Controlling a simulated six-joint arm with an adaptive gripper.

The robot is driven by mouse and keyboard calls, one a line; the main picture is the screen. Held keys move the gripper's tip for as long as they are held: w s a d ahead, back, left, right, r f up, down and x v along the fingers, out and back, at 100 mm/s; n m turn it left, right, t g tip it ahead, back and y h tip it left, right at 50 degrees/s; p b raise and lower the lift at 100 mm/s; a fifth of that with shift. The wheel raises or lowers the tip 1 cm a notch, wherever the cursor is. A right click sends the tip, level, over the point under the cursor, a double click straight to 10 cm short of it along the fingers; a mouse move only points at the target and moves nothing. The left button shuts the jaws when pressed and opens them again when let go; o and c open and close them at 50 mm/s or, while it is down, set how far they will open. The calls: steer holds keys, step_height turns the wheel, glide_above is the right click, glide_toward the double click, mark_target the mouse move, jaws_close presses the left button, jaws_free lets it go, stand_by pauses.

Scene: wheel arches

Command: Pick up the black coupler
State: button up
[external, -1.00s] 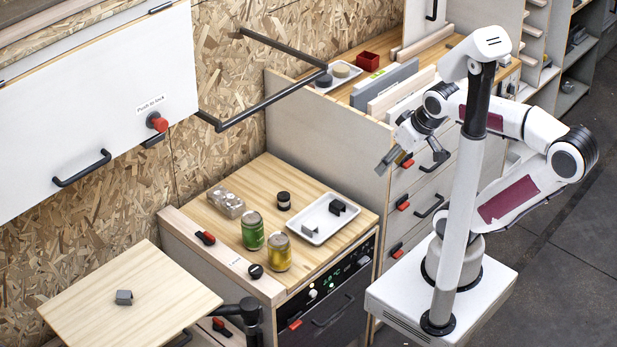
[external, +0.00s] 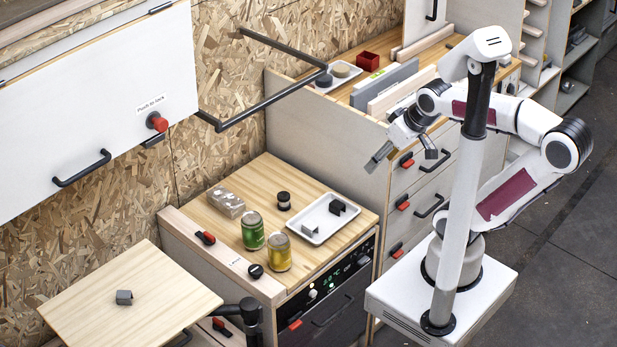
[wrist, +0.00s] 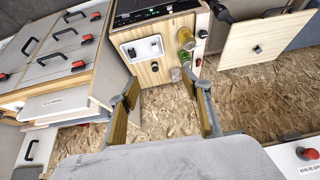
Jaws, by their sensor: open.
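A small black U-shaped piece (external: 337,207), which looks like the black coupler, sits at the right end of a white tray (external: 318,231) on the wooden oven-cabinet top. My gripper (external: 376,161) is open and empty, in the air to the right of and above the cabinet.
A taller drawer cabinet (external: 325,140) rises close to my gripper. A black rail (external: 270,103) juts from the wall.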

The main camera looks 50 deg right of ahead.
steer(key=w+a+f+m+t+y, duration=0.1)
steer(key=w+a+f, duration=0.1)
steer(key=w, duration=0.6)
steer(key=w+a+f+t, duration=0.1)
steer(key=w+a, duration=0.1)
steer(key=w, duration=0.7)
steer(key=m+t+h, duration=0.3)
steer(key=m+h, duration=0.1)
glide_above(286, 201)
steer(key=s+a, duration=0.3)
steer(key=a, duration=0.4)
step_height(286, 201, down, 21)
steer(key=d+f+h, duration=0.1)
steer(key=f, duration=0.3)
steer(key=d+f+h, duration=0.1)
steer(key=f, duration=0.2)
steer(key=s+d+f+t+h, duration=0.1)
steer(key=d+f, duration=0.1)
steer(key=f, duration=0.2)
steer(key=shift+s+f, duration=0.1)
steer(key=shift+f, duration=0.2)
steer(key=shift+s+d+f, duration=0.25)
steer(key=shift+f, duration=0.2)
steer(key=shift+w+d+h, duration=0.1)
steer(key=shift+h, duration=0.2)
steer(key=shift+x, duration=1.15)
